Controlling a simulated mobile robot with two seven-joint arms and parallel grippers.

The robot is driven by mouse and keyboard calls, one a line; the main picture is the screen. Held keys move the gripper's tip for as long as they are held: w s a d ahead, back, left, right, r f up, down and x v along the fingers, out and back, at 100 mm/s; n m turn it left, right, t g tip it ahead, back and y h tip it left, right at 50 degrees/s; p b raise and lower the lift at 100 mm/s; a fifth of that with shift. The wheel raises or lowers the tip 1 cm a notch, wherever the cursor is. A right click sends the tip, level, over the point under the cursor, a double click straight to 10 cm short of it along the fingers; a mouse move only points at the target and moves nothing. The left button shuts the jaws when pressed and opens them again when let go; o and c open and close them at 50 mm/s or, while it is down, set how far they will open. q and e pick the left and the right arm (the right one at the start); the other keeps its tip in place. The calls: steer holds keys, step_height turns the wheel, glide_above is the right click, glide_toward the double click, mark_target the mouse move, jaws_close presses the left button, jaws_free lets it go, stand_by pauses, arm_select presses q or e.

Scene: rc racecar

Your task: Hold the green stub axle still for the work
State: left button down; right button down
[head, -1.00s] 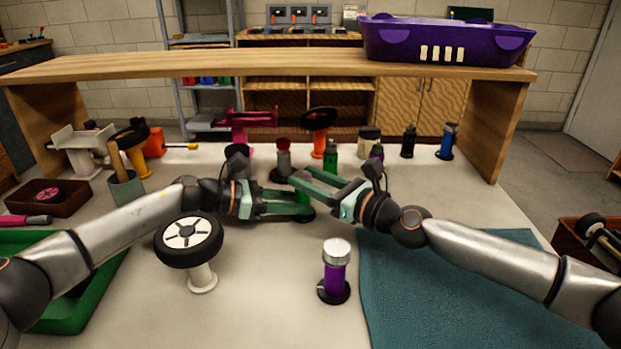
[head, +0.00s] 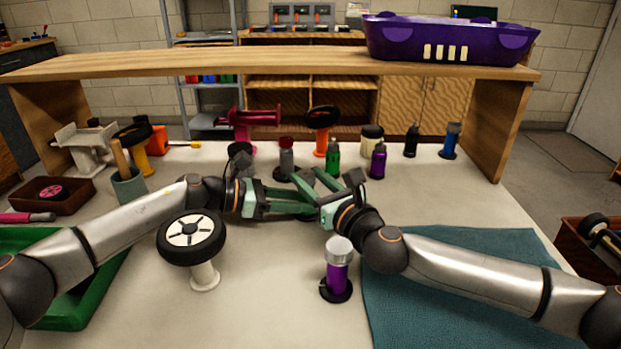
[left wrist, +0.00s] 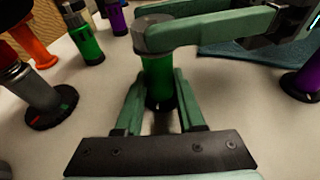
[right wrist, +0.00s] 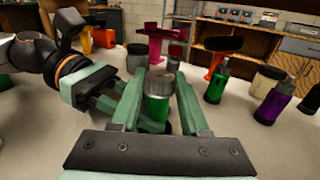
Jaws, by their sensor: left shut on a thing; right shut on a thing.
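The green stub axle (left wrist: 159,80) stands upright, with a grey round top (left wrist: 155,22). It also shows in the right wrist view (right wrist: 157,100); in the head view the grippers mostly hide it. My left gripper (left wrist: 160,98) is shut on the green body from both sides, low down. My right gripper (right wrist: 158,82) is shut on the grey top, above the left one. In the head view, the left gripper (head: 305,208) and right gripper (head: 305,182) meet near the table's middle.
A purple stub axle with a silver top (head: 337,275) stands at the front, near my right arm. A wheel on a white stand (head: 190,238) is front left. Several bottles and stands line the back. A teal mat (head: 460,312) covers the right; a green tray (head: 95,300) lies left.

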steer(key=shift+r, duration=0.15)
steer(key=shift+c, duration=1.9)
jaws_free()
steer(key=shift+w+r+n+g+y, duration=0.1)
steer(key=shift+n+g+y, duration=0.2)
steer(key=shift+n+y, duration=0.3)
steer(key=shift+d+n+g+y, duration=0.15)
steer(key=shift+n+g+y, duration=0.2)
steer(key=shift+y, duration=0.25)
steer(key=shift+w+f+n+g+y, duration=0.1)
steer(key=shift+f+n+g+y, duration=0.1)
steer(key=shift+n+g+y, duration=1.1)
steer(key=shift+g, duration=0.35)
